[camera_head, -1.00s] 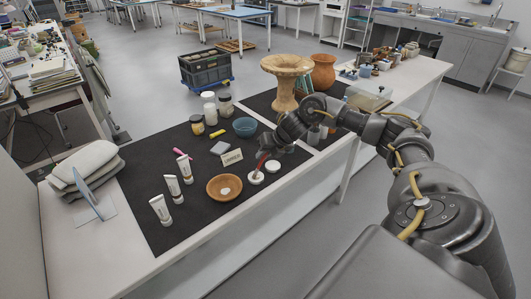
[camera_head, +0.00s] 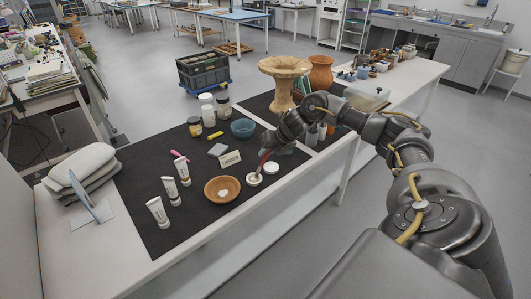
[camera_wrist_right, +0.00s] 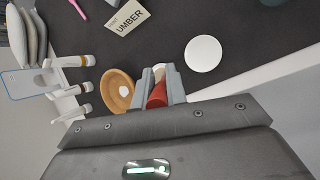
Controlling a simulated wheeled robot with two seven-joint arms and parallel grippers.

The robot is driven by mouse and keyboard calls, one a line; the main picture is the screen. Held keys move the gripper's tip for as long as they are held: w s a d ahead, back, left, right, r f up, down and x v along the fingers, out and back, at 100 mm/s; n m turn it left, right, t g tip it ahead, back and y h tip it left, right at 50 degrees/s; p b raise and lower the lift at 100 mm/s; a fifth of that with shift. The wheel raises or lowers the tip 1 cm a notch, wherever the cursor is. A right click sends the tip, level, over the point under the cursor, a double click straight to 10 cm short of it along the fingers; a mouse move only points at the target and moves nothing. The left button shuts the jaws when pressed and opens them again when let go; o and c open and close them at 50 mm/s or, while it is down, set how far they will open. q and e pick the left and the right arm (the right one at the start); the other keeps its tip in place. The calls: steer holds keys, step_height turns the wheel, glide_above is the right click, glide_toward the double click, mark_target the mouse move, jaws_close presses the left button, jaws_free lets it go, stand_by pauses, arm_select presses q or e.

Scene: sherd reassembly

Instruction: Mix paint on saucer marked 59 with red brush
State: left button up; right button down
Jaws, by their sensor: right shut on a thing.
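My right gripper (camera_head: 266,154) is shut on the red brush (camera_head: 262,163), which points down over a small white saucer (camera_head: 255,180). I cannot tell whether the brush tip touches it. In the right wrist view, the gripper (camera_wrist_right: 160,84) holds the red brush (camera_wrist_right: 157,96) between its two fingers, and the saucer beneath is largely hidden. A second white saucer (camera_head: 271,167) lies just behind and to the right; it is plain white in the right wrist view (camera_wrist_right: 203,53). No number 59 is readable on either saucer. My left gripper is not in view.
A brown bowl (camera_head: 222,181) stands left of the saucers, with a card (camera_head: 230,159) reading "UMBER" behind it. Several white tubes (camera_head: 170,190) stand at the left. A blue bowl (camera_head: 243,128) and jars (camera_head: 207,115) are farther back. The dark mat (camera_head: 190,222) is clear in front.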

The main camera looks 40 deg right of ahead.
steer(key=shift+r+p, duration=2.05)
steer(key=shift+r, duration=0.45)
steer(key=d+r, duration=0.1)
steer(key=d, duration=0.5)
steer(key=shift+r, duration=0.35)
